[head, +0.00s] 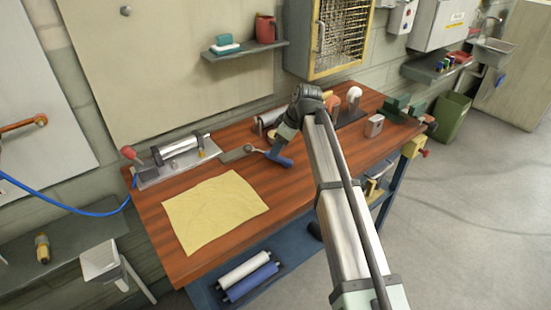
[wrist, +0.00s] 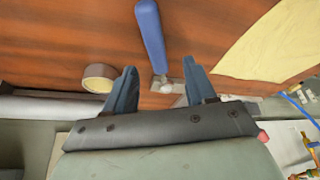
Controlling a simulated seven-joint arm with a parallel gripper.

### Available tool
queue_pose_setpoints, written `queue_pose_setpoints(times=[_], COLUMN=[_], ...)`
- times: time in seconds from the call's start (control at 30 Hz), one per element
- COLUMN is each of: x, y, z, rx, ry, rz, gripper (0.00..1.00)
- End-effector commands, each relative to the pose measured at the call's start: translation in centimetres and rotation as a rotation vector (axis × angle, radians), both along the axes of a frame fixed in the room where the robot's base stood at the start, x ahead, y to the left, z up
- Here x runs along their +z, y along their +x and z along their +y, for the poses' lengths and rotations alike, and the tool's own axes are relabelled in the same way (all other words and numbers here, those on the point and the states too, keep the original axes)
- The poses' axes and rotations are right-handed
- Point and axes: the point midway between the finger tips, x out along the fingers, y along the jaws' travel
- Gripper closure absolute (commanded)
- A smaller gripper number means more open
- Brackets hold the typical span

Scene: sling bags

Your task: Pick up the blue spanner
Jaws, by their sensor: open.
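The blue spanner, a long item with a blue handle (head: 281,160) and a metal end, lies on the wooden workbench (head: 310,187) right of the yellow cloth. In the wrist view its blue handle (wrist: 150,36) runs from the top edge down to a short metal part level with the gap between the fingers. My gripper (wrist: 157,75) is open, its two blue-grey fingers apart on either side of that metal part. In the head view my gripper (head: 283,146) is just above the spanner, and its fingertips are hard to make out. I cannot tell their exact height.
The yellow cloth (head: 214,210) lies to the left on the bench. A beige ring (wrist: 100,77) is close beside one finger. A metal fixture (head: 178,150) with a red knob stands at the back left. Several tools and a vise (head: 397,108) fill the back right.

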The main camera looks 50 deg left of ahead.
Motion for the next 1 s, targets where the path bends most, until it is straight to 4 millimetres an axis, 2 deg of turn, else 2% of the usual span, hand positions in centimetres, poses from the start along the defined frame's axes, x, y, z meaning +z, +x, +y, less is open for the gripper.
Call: queue_pose_setpoints(times=[0.27,0.6,0.87,1.0], x=[-1.2,-4.9,-5.2,-5.2], y=[-0.1,-0.5,-0.5,-0.5], z=[0.4,1.8,1.9,1.8], rx=[0.000,0.000,0.000,0.000], ry=[-0.001,-0.001,0.000,0.000], rz=[0.000,0.000,0.000,0.000], gripper=[0.45,0.45,0.45,0.58])
